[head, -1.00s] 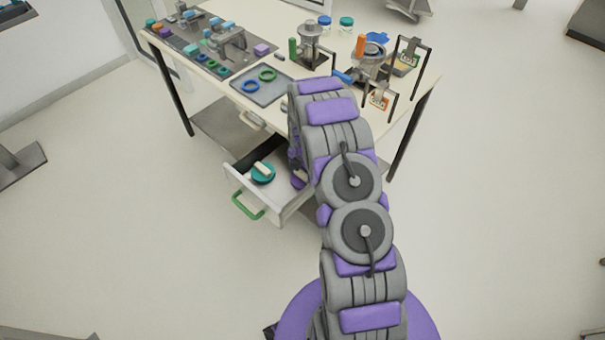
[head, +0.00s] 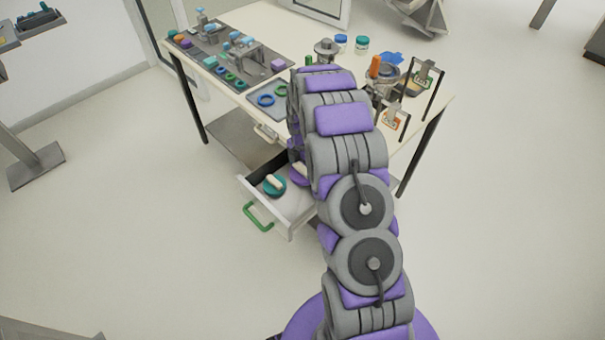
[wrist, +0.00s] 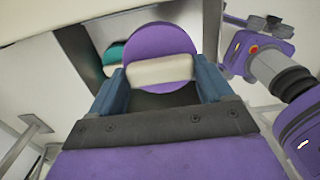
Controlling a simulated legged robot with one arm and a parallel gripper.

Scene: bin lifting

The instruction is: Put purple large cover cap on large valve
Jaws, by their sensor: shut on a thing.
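The purple large cover cap (wrist: 160,42) is a round disc with a cream grip bar (wrist: 160,70), seen in the wrist view. My gripper (wrist: 162,76) has its blue fingers on both ends of that bar and is shut on it. Two metal valve fixtures stand on the table: one with an orange handle (head: 384,82) at the right, which looks larger, and one behind my arm (head: 326,48), partly hidden.
An open white drawer with a green handle (head: 258,218) juts out below the table; a teal cap (head: 275,186) with a cream bar lies in it. A grey tray with a blue ring (head: 265,100) and black-framed stands (head: 425,78) are on the table. Floor in front is clear.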

